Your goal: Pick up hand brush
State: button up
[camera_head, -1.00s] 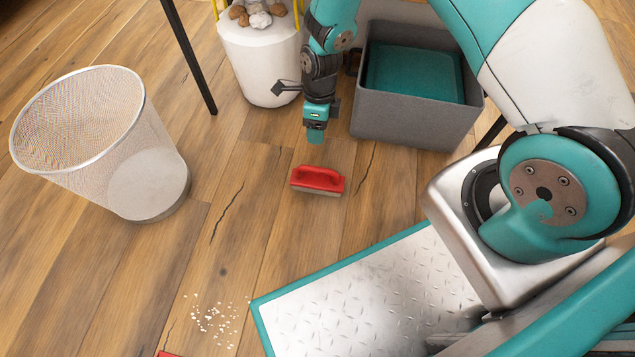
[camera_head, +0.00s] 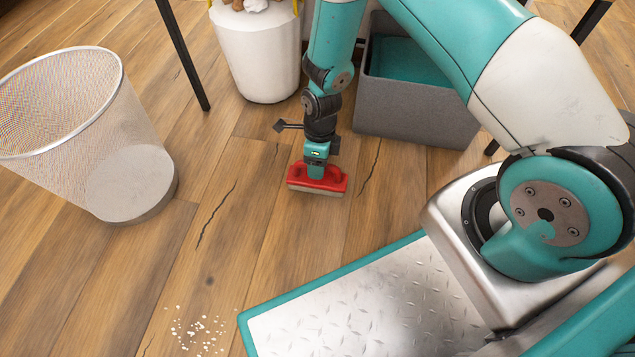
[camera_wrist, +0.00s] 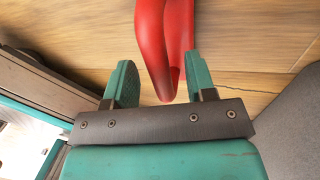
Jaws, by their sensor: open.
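The red hand brush (camera_head: 331,184) lies on the wooden floor, its pale bristles along the near edge. My gripper (camera_head: 317,172) is right over it, pointing down, and overlaps the handle in the head view. In the wrist view the brush's red handle (camera_wrist: 166,50) comes between the two teal fingers of my gripper (camera_wrist: 160,84). The fingers are apart, with a gap on the left side of the handle; the right finger is close to it. I cannot tell whether that finger touches. Part of the handle is hidden behind my gripper in the head view.
A wire mesh bin (camera_head: 75,110) stands at the left. A white bucket (camera_head: 256,55) and a grey box (camera_head: 410,110) stand behind the brush. White crumbs (camera_head: 197,333) lie on the floor at the front.

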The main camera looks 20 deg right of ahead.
jog(key=f, duration=0.1)
jog(key=f+b, duration=0.1)
jog(key=shift+s+a+f, duration=0.1)
jog(key=shift+s+f, duration=0.1)
jog(key=shift+f, duration=0.15)
jog(key=shift+r, duration=0.1)
grip_shut()
notch_tip(320, 180, up, 20)
jog(key=p, duration=1.2)
jog(key=c, duration=0.9)
grip_release()
